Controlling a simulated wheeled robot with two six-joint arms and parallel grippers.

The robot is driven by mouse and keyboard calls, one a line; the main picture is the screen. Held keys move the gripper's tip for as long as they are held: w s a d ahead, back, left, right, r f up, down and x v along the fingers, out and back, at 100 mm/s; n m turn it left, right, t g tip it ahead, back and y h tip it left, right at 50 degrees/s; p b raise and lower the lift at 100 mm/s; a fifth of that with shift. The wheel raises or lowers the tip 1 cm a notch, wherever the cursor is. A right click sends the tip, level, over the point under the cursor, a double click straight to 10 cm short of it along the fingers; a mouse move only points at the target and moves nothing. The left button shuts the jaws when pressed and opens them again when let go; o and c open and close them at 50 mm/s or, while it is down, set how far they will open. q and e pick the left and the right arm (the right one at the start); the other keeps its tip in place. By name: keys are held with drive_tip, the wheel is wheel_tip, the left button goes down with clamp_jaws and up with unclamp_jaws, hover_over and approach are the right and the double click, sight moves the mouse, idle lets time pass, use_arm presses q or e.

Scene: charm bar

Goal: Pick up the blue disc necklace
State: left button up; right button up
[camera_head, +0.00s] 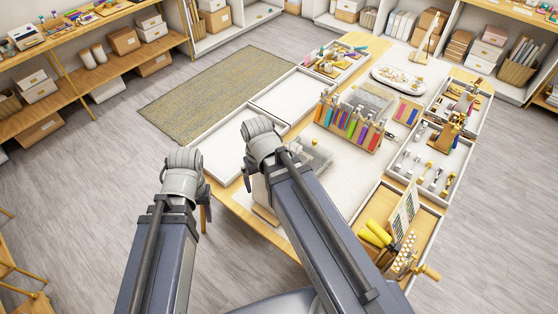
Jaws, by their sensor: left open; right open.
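I cannot make out a blue disc necklace for sure in the head view. A wooden rack (372,141) on the table holds several coloured upright pieces, some of them blue and purple; they are too small to identify. My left arm reaches up from the bottom left, and its grey joint is beside the table's left edge. My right arm crosses the table's near left part, and its grey joint is over the white trays.
The long wooden table (236,205) carries white trays (290,92), an oval tray (375,78), a compartment tray with metal pieces (425,160) and a wooden box with yellow rolls (375,233). A rug (205,95) lies beyond. Shelves line the back. Floor is clear at left and right.

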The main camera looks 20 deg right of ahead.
drive_tip(key=w+d+r+m+p, duration=0.35)
drive_tip(key=d+r+p, duration=0.2)
drive_tip(key=r, duration=0.35)
drive_tip(key=m+p, duration=0.1)
drive_tip(key=m, duration=0.8)
hover_over(294, 145)
drive_tip(key=shift+w+r, duration=0.1)
use_arm(q)
wheel_tip(294, 145, up, 7)
drive_tip(key=b, duration=0.2)
drive_tip(key=shift+f, duration=0.15)
use_arm(e)
drive_tip(key=shift+f, duration=1.3)
use_arm(q)
drive_tip(key=shift+f, duration=0.1)
use_arm(e)
wheel_tip(294, 145, down, 5)
drive_tip(key=b, duration=0.5)
drive_tip(key=shift+f+b, duration=0.15)
drive_tip(key=shift+b, duration=0.15)
use_arm(q)
wheel_tip(294, 145, down, 5)
use_arm(e)
drive_tip(key=shift+c, duration=0.3)
